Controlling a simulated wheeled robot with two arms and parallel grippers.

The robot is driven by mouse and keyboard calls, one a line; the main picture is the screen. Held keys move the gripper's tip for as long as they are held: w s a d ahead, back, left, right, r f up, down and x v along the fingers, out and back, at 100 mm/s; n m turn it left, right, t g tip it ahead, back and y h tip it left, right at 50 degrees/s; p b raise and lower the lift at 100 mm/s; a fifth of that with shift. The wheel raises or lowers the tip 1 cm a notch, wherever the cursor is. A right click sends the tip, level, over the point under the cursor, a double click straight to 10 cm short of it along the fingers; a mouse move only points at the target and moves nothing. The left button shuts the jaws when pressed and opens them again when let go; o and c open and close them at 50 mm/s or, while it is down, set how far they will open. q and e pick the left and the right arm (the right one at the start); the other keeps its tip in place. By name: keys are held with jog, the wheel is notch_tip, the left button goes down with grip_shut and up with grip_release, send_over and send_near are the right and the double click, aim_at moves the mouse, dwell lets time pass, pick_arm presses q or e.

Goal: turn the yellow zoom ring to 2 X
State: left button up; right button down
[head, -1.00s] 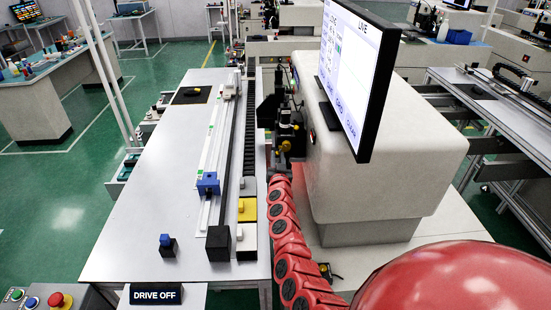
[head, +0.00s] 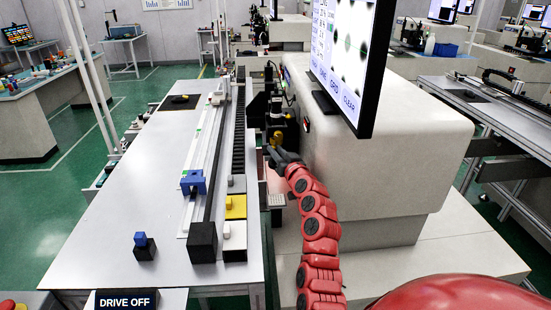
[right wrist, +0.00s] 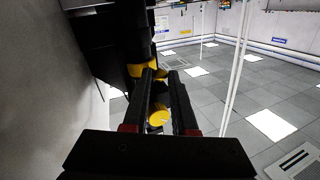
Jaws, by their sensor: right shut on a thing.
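The yellow zoom ring (head: 277,136) is on the dark upright optics column (head: 259,108), beside the white machine housing. In the right wrist view the yellow ring (right wrist: 142,70) shows at the fingertips, partly hidden by the left finger. My right gripper (head: 272,150) is at the column, and in its wrist view the two dark fingers (right wrist: 162,73) are close together on the ring. A second yellow round part (right wrist: 160,118) shows between the fingers, lower in the picture. I cannot read any zoom marks. My left gripper is not in view.
The monitor (head: 345,55) beside the column shows dark blurred spots and a CLEAR button. A long white table (head: 130,220) carries a rail with a blue carriage (head: 193,182), a black block (head: 202,242) and a yellow block (head: 236,207). The white housing (head: 390,150) stands right of the column.

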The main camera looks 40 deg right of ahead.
dwell(0.3)
jog(key=c, duration=1)
grip_release()
jog(key=shift+c, duration=0.2)
jog(key=o, duration=0.3)
jog(key=shift+d, duration=0.15)
